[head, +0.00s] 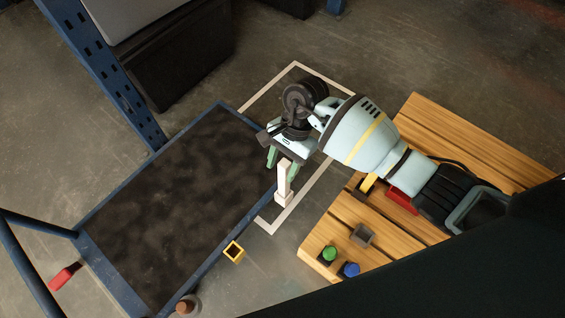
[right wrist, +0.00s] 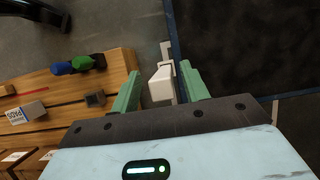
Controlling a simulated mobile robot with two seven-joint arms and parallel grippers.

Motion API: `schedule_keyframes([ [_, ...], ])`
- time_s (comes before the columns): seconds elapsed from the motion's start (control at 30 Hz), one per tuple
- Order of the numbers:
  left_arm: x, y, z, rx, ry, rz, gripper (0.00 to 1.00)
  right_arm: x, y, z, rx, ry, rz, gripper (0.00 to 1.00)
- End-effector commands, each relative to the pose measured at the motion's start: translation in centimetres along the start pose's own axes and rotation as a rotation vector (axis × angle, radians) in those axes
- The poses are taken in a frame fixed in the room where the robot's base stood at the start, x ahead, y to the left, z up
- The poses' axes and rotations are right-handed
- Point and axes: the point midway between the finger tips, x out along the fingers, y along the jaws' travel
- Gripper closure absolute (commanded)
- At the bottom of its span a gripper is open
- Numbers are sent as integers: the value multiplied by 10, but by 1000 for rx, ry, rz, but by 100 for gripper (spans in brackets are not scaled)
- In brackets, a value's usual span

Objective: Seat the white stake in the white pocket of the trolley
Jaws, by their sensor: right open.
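The white stake (head: 284,177) stands about upright at the right edge of the trolley (head: 180,200), a dark deck in a blue frame. Its foot is at the white pocket (head: 282,198); I cannot tell how deep it sits. My right gripper (head: 283,165) is above, with its green fingers apart on either side of the stake. In the right wrist view, the stake (right wrist: 160,86) lies between the open fingers of the gripper (right wrist: 159,70), with a gap to the right finger. My left gripper is not in view.
A yellow pocket (head: 233,251) and a red one (head: 65,277) sit on the trolley's edges. A wooden pallet (head: 345,225) at the right carries a green piece (head: 329,254), a blue piece (head: 350,269) and a grey block (head: 362,235). A blue rack post (head: 105,75) stands at the upper left.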

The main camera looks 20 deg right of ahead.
Motion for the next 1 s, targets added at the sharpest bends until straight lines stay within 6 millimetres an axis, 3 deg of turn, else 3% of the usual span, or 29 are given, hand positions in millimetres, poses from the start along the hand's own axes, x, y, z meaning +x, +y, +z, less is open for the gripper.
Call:
schedule_keyframes([
  [0.23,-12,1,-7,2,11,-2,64,-17,-1,7,-1,0,-3,55],
  [0.7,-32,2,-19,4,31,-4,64,-109,0,5,-1,4,-2,55],
  [1.0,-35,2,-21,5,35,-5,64,-131,0,5,0,0,1,55],
])
